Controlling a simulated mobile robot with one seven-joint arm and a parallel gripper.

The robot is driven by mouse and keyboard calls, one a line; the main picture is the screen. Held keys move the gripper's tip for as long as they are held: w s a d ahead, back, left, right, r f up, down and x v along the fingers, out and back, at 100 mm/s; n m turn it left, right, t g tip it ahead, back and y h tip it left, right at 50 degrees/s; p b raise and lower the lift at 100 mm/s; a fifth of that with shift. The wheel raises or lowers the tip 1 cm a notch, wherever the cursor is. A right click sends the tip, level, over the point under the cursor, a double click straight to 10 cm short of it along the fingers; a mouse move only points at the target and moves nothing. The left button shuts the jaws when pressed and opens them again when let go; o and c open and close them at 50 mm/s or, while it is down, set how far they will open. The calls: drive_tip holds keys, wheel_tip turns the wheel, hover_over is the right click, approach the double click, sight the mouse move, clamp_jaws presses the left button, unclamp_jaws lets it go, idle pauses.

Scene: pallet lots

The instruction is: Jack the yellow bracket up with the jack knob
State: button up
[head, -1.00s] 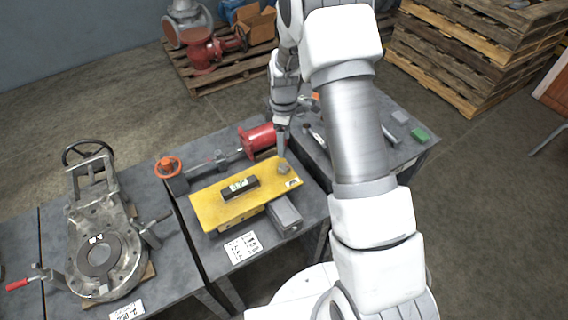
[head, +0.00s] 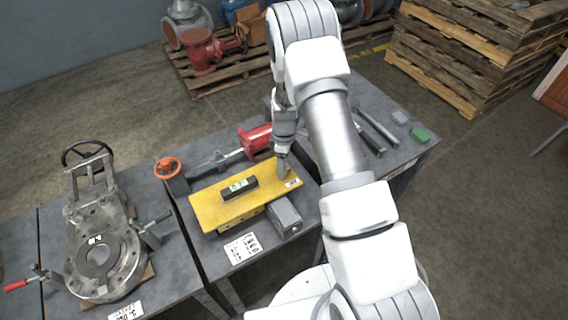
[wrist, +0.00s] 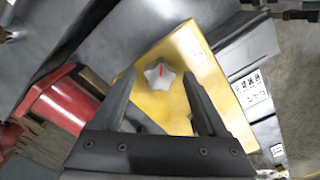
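The yellow bracket (head: 212,211) lies on the grey table, and its face also shows in the wrist view (wrist: 219,80). The jack knob (wrist: 159,75) is a pale star-shaped knob with a red mark, at one end of the bracket. In the wrist view my gripper (wrist: 160,77) is open, with one finger on each side of the knob and visible gaps to both. In the head view my gripper (head: 284,175) points down at the bracket's right end and hides the knob. I cannot tell whether the fingertips are down to the knob's height.
A dark labelled block (head: 239,189) lies on the bracket. A grey block (head: 284,217) stands at its front right edge. A flanged valve (head: 99,255) is on the left table.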

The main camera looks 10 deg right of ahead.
clamp_jaws()
idle(0.3)
drive_tip(key=m+b, duration=0.1)
drive_tip(key=m, duration=0.2)
drive_tip(key=shift+b, duration=0.3)
drive_tip(key=m+b, duration=0.1)
drive_tip(key=m, duration=0.2)
drive_tip(key=shift+m, duration=0.3)
drive_tip(key=m+b, duration=0.1)
drive_tip(key=m, duration=0.5)
drive_tip(key=shift+b, duration=0.35)
drive_tip(key=m, duration=0.6)
drive_tip(key=shift+s+m, duration=0.1)
drive_tip(key=shift+m, duration=0.3)
drive_tip(key=m, duration=0.5)
drive_tip(key=shift+m, duration=0.4)
drive_tip(key=shift+f, duration=0.1)
